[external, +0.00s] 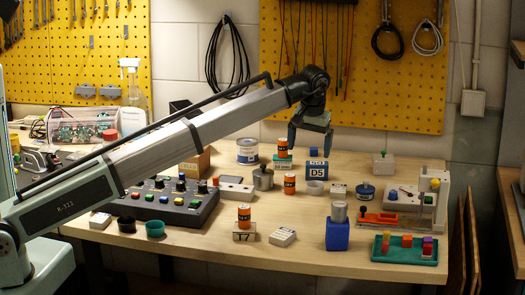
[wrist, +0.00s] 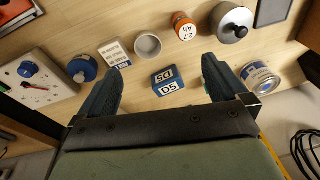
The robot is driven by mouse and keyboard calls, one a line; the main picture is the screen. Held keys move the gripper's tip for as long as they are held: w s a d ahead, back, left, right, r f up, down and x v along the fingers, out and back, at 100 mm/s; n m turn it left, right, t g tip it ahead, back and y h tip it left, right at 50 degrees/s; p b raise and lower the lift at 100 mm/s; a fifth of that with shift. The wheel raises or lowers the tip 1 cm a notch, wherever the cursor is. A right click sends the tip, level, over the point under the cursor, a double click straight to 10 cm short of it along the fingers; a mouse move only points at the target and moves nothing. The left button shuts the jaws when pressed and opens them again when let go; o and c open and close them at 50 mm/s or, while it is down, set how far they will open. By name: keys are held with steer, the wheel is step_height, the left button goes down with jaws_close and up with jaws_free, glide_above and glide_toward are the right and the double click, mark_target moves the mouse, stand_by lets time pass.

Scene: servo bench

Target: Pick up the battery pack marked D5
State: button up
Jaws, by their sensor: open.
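The battery pack marked D5 (external: 317,173) is a small blue block with white labels, standing on the bench at the back middle. It also shows in the wrist view (wrist: 168,89), with D5 readable on two faces. My gripper (external: 309,150) is open and empty above the bench, near the D5 pack in the external view. In the wrist view, my gripper's (wrist: 164,58) two dark fingers stand apart, and the pack lies in the gap between them, apart from both. The height between the fingertips and the pack is hard to tell.
A grey cup (wrist: 148,46), an orange cylinder (wrist: 184,26) and a white labelled block (wrist: 114,52) are close to the pack. A can (wrist: 260,78) lies beyond the right finger, a blue round jar (wrist: 82,68) beyond the left. The bench front middle (external: 290,258) is clear.

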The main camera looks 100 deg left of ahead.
mark_target(317, 164)
steer(key=w+a+n+y, duration=0.2)
steer(key=a+n+y, duration=0.1)
steer(key=a, duration=0.5)
steer(key=x, duration=0.8)
steer(key=shift+s+f, duration=0.1)
steer(key=shift+f, duration=0.15)
steer(key=shift+x, duration=2.55)
steer(key=shift+s+d, duration=0.1)
steer(key=shift+s, duration=0.05)
steer(key=c, duration=1.1)
